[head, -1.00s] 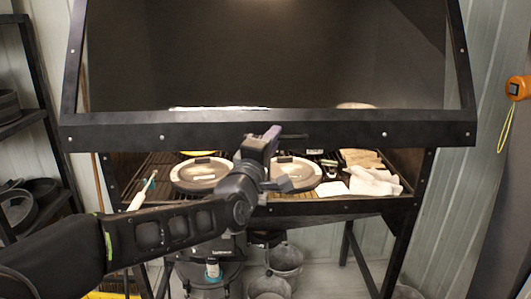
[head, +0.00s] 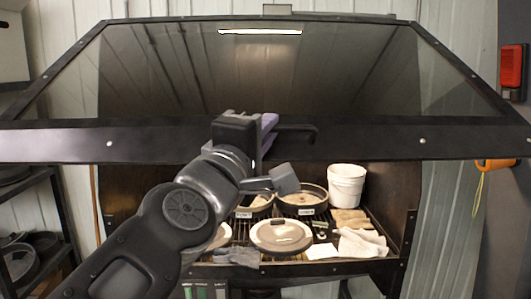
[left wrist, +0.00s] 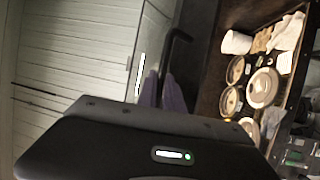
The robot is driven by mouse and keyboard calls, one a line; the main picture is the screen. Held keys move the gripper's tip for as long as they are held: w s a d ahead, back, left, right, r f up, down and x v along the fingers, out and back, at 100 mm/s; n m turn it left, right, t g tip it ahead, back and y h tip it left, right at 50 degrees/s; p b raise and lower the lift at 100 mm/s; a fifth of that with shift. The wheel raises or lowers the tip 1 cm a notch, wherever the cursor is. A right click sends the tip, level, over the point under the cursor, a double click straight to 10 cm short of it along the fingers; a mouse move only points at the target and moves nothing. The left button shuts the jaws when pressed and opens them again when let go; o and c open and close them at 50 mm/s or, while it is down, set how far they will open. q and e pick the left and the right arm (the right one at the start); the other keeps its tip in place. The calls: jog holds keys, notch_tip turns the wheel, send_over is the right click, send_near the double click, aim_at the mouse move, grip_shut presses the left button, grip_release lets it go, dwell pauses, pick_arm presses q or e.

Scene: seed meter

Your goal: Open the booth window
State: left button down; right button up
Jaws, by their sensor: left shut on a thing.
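The booth window (head: 450,138) is a dark-framed clear pane. It is swung up and tilts towards me, with its lower frame bar well above the booth floor. My left gripper (head: 268,132) is at the middle of that bar, its purple fingers shut on the black window handle (head: 302,137). The left wrist view also shows the fingers (left wrist: 162,92) at the handle (left wrist: 176,48). The exact contact is partly hidden by my gripper body. My right gripper is in neither view.
Inside the booth stand round lidded pans (head: 280,237), open pans (head: 302,196), a white bucket (head: 346,185) and cloths (head: 362,242) on a grate. A dark shelf (head: 60,215) stands at the left. A red device (head: 513,68) hangs on the right wall.

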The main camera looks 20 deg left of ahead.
pick_arm(q)
jog(key=shift+s+d+r, duration=0.1)
jog(key=shift+s+r, duration=0.15)
jog(key=shift+r, duration=0.4)
jog(key=shift+s+d+r, duration=0.1)
jog(key=shift+s+r, duration=0.15)
jog(key=shift+r, duration=0.4)
jog(key=c, duration=1.5)
grip_release()
jog(key=shift+w+a+f, duration=0.1)
